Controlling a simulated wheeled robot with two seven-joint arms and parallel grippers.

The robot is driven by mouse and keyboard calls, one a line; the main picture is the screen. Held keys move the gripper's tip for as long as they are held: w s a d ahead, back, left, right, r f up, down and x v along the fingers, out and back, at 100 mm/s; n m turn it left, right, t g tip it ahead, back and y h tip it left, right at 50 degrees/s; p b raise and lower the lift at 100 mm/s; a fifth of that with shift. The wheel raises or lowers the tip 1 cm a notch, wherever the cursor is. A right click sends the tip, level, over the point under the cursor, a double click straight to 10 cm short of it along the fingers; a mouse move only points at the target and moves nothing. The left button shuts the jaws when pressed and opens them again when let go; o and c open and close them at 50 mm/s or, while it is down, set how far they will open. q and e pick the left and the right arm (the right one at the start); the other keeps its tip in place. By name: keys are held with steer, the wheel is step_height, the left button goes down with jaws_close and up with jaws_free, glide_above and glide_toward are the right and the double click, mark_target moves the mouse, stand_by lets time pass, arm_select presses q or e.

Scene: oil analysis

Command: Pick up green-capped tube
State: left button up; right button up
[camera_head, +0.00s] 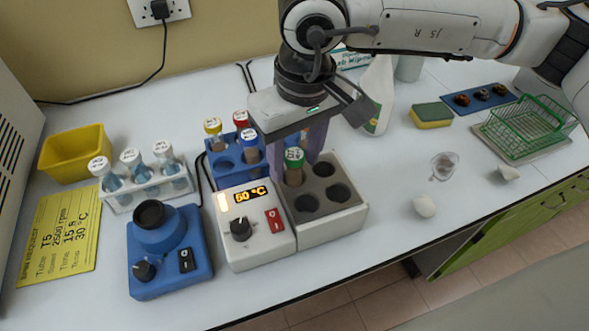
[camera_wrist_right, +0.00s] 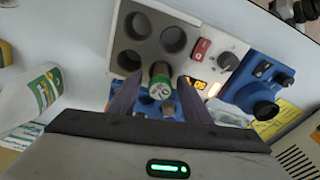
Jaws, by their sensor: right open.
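In the right wrist view the green-capped tube (camera_wrist_right: 161,84) shows between the fingers. My right gripper (camera_head: 306,140) comes down from above and behind the tube. In the right wrist view my right gripper (camera_wrist_right: 156,97) is open, with one finger on each side of the tube. Whether either finger touches it cannot be told. My left gripper is not in view.
Left of the gripper, a blue rack (camera_head: 225,163) holds tubes with yellow, red and blue caps. A white rack (camera_head: 150,187) holds white-capped tubes. A blue mixer (camera_head: 170,260) stands in front. A spray bottle (camera_head: 377,95) stands behind right.

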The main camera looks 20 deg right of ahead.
steer(key=shift+f, duration=0.25)
steer(key=shift+r, duration=0.1)
jaws_close()
